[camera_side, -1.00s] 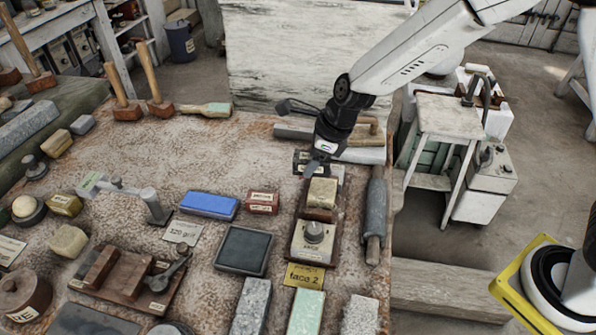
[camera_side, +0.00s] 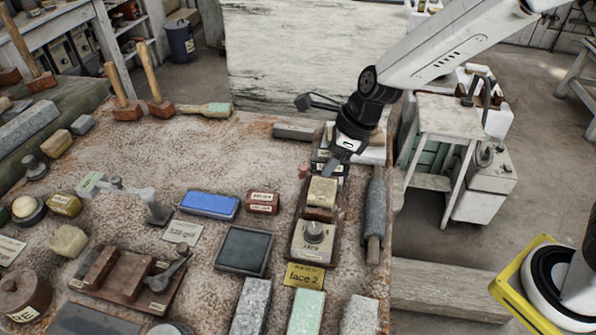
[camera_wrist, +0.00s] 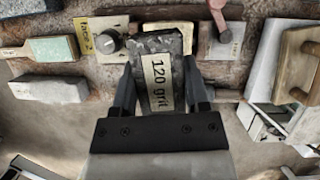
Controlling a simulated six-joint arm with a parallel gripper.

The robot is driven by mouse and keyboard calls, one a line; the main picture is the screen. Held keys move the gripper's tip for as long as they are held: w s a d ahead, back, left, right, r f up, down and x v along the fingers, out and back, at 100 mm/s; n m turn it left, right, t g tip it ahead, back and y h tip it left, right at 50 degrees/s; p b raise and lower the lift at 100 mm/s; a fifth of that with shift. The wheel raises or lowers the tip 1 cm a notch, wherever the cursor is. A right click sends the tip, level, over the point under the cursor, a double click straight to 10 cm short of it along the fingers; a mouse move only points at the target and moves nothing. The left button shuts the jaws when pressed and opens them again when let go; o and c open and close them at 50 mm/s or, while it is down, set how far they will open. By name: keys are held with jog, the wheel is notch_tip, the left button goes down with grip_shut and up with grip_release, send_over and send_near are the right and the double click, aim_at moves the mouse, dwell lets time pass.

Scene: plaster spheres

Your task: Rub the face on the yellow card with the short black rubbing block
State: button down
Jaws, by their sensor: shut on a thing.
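My gripper (camera_side: 341,158) is shut on a dark speckled block, and holds it above the back end of the wooden holder. In the wrist view the block (camera_wrist: 157,75) sits between both fingers with a "120 grit" label facing the camera. A yellow card (camera_side: 304,275) reading "face 2" lies at the front end of the holder; it also shows in the wrist view (camera_wrist: 88,38). A cream block (camera_side: 322,191) stands in the holder, just in front of my gripper. In the wrist view the held block covers part of it.
A plate with a round knob (camera_side: 314,233) lies between the cream block and the card. A grey roller (camera_side: 376,215) lies to the right, near the table edge. A blue block (camera_side: 209,205), a red-brown block (camera_side: 262,202) and a dark slab (camera_side: 243,250) lie left.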

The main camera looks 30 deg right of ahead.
send_over(331, 193)
jog(key=shift+d+x, duration=0.2)
jog(key=shift+x, duration=0.9)
jog(key=shift+d+x, duration=0.2)
jog(key=shift+x, duration=0.9)
jog(key=shift+s+f, duration=0.15)
jog(key=shift+f, duration=0.1)
jog(key=shift+f, duration=0.55)
jog(key=shift+f, duration=0.6)
jog(key=shift+s+d, duration=0.35)
jog(key=shift+d, duration=0.05)
jog(key=shift+s+d+f, duration=0.1)
jog(key=shift+s+d, duration=0.3)
jog(key=shift+d, duration=0.05)
jog(key=shift+a, duration=0.1)
